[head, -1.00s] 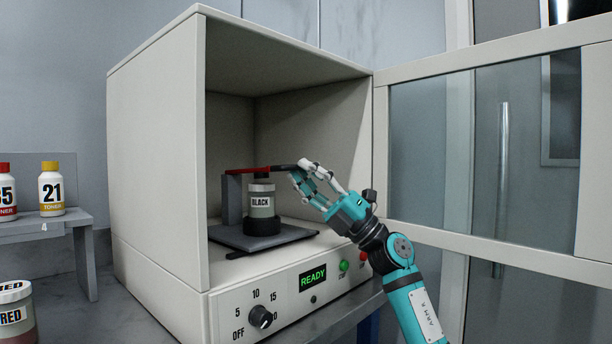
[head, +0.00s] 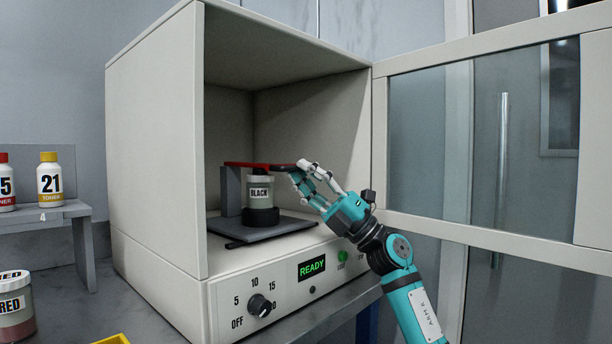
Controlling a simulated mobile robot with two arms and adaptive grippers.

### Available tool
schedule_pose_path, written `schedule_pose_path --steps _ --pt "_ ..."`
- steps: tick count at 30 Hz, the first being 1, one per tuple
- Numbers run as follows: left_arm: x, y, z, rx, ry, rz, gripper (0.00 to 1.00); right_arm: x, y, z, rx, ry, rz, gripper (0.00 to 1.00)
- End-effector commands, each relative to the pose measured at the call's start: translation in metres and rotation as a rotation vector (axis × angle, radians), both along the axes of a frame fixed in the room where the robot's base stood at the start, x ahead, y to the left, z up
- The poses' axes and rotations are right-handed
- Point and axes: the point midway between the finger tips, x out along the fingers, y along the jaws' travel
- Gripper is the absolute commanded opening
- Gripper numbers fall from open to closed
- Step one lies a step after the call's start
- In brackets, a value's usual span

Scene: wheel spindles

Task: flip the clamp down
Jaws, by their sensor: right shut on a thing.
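The clamp (head: 262,165) is a red bar with a dark end. It reaches right from the top of a grey post (head: 231,192) inside the open white machine and lies level over a jar labelled BLACK (head: 260,191). The jar stands upright in a dark ring holder on a grey plate. My right gripper (head: 302,170) is shut on the clamp's dark right end, which its fingers partly hide. My left gripper is not in view.
The machine's glass door (head: 485,150) stands open to the right of my arm. The front panel has a dial (head: 261,305) and a READY display (head: 311,267). Toner bottles (head: 50,179) stand on a shelf at left, with a RED jar (head: 15,305) below.

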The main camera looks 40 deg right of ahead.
Motion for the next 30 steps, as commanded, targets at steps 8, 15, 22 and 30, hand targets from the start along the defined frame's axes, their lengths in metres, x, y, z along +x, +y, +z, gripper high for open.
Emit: schedule_pose_path --steps 8,15,22,30 --pt "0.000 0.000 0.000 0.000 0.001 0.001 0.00 0.001 0.000 0.000 -0.001 0.002 -0.001 0.21" --pt "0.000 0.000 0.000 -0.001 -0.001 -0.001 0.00 -0.004 -0.004 -0.007 0.001 0.003 0.000 0.21" --pt "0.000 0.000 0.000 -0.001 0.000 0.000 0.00 -0.026 -0.021 -0.035 0.002 0.006 0.000 0.21" --pt "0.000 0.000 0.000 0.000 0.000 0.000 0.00 -0.058 -0.043 -0.070 0.001 0.006 0.000 0.21"
